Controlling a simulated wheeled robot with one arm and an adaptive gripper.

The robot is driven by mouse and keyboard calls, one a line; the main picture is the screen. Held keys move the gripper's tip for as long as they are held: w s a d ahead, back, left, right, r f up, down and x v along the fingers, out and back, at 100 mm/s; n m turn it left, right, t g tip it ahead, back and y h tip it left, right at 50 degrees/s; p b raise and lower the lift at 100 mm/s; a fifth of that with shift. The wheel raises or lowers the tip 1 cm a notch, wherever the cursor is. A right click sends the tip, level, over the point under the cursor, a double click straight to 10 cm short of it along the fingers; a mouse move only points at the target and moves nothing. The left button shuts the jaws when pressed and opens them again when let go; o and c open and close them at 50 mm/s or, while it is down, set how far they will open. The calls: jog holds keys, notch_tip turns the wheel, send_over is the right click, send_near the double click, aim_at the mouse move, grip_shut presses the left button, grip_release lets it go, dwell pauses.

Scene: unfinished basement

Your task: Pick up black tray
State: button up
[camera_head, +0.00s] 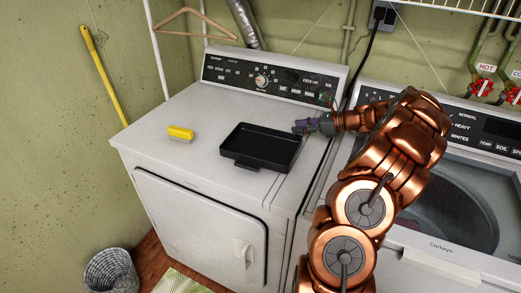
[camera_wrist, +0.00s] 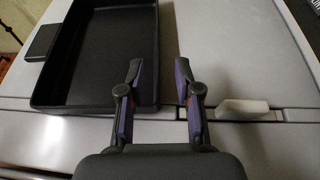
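The black tray (camera_head: 262,146) lies flat on top of the white dryer, a shallow rectangle with raised walls and a tab handle on its near side. In the wrist view the tray (camera_wrist: 108,50) fills the upper left, with one handle (camera_wrist: 41,43) showing at its left. My gripper (camera_head: 298,127) is just beyond the tray's right end in the head view. In the wrist view my gripper (camera_wrist: 157,75) is open, with a clear gap between the fingers. The left finger overlaps the tray's near right corner in the picture; I cannot tell whether it touches. Nothing is held.
A yellow-and-white brush (camera_head: 180,133) lies left of the tray on the dryer top (camera_head: 205,112). The dryer's control panel (camera_head: 270,78) rises behind. A white latch-like piece (camera_wrist: 243,107) shows right of my fingers.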

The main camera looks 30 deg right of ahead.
aim_at(281, 132)
jog(key=shift+s+f+p+x, duration=0.15)
jog(key=shift+p+x, duration=0.25)
jog(key=shift+x, duration=0.85)
jog(key=shift+f+p+x, duration=0.15)
jog(key=shift+p+x, duration=0.2)
jog(key=shift+x, duration=0.9)
jog(key=shift+s+f+p+x, duration=0.1)
jog(key=shift+p+x, duration=0.3)
jog(key=shift+x, duration=0.85)
jog(key=shift+c, duration=0.2)
grip_shut()
